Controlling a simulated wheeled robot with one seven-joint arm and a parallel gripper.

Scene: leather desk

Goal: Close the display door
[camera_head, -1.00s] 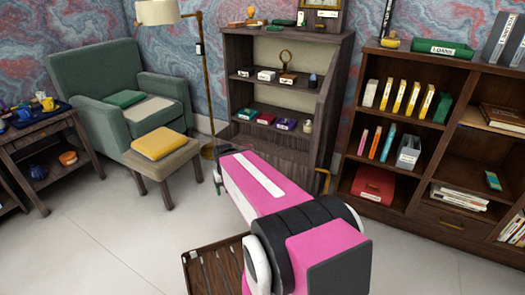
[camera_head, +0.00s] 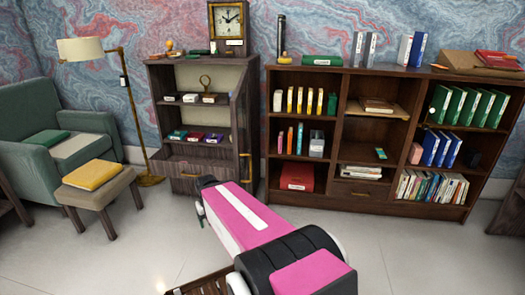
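The display cabinet (camera_head: 165,120) is dark wood with a pale back, standing against the wall left of centre. Its door (camera_head: 243,110) is at the right side and stands open, swung outward and seen nearly edge-on. A brass handle (camera_head: 245,160) is on the door's near edge. My pink and white arm reaches from the lower right toward the cabinet's foot. Its far end (camera_head: 203,192) shows in front of the cabinet, below and left of the handle, apparently apart from the door. The gripper's fingers cannot be made out.
A wide bookcase (camera_head: 345,130) stands right of the cabinet. A floor lamp (camera_head: 135,110), green armchair (camera_head: 25,165) and stool with a yellow cushion (camera_head: 92,175) are on the left. A slatted wooden thing (camera_head: 205,287) shows at the bottom edge. Open floor lies at the right.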

